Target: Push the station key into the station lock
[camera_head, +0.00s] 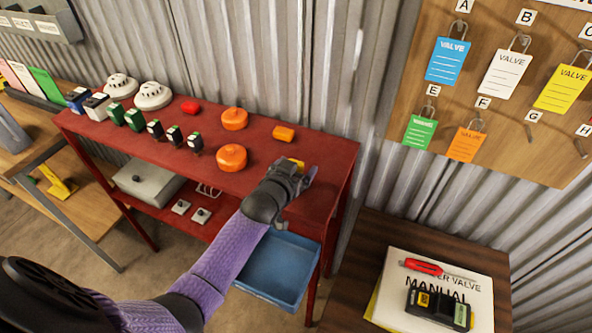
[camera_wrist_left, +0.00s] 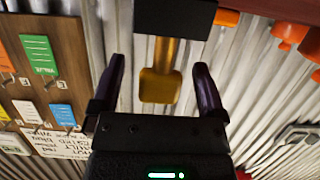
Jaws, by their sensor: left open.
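My left gripper (camera_head: 306,178) is over the right end of the red table; its fingers also show in the left wrist view (camera_wrist_left: 160,88), spread open. A brass-coloured key (camera_wrist_left: 160,72), with a squarish head and a straight shank, lies between the fingers, with gaps on both sides. Its shank meets a black block (camera_wrist_left: 176,16), which looks like the station lock. How deep the shank sits in it cannot be told. A small yellow patch (camera_head: 295,163) shows just behind the gripper in the head view; the rest there is hidden. My right gripper is not in view.
The red table (camera_head: 258,190) carries orange round parts (camera_head: 232,157), white detectors and small green and black blocks. A blue tray (camera_head: 275,270) is below. Valve tags hang on a board (camera_head: 505,90) at right. A manual (camera_head: 400,275) lies on a brown table.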

